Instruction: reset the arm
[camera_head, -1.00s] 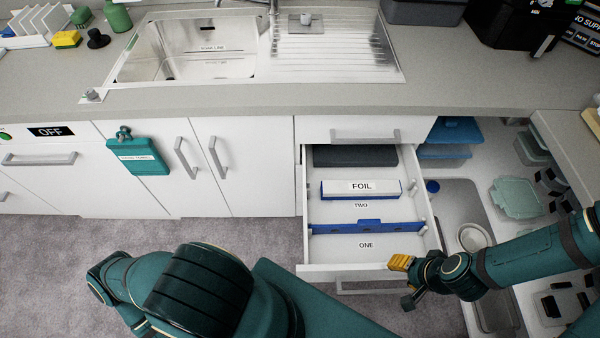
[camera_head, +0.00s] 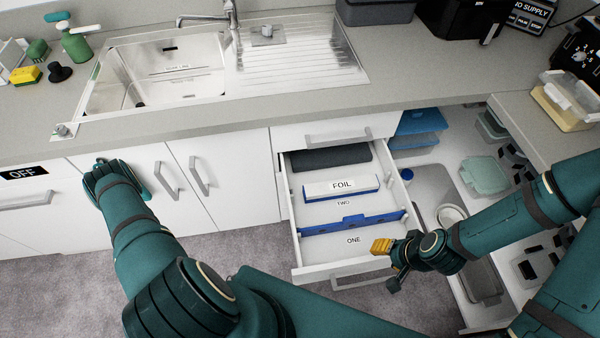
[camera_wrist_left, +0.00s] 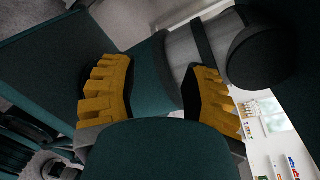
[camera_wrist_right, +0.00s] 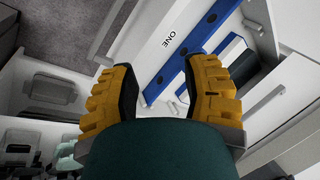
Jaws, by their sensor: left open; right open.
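My right gripper (camera_head: 384,252) has yellow fingers and hangs by the front right corner of the open drawer (camera_head: 303,240). In the right wrist view, my right gripper (camera_wrist_right: 163,72) is open with nothing between its fingers. My left arm (camera_head: 135,215) reaches out to the left, in front of the white cabinet doors. My left gripper cannot be made out in the head view. In the left wrist view, my left gripper (camera_wrist_left: 160,82) is open, and teal and grey parts of my body show behind and between its fingers.
The open drawer holds a FOIL box (camera_head: 342,186), a dark roll (camera_head: 331,157) and a blue divider (camera_head: 352,222). Right of it, an open compartment holds a teal lidded container (camera_head: 483,176). A sink (camera_head: 160,75) sits in the counter. Carpet (camera_head: 215,260) is clear before the cabinets.

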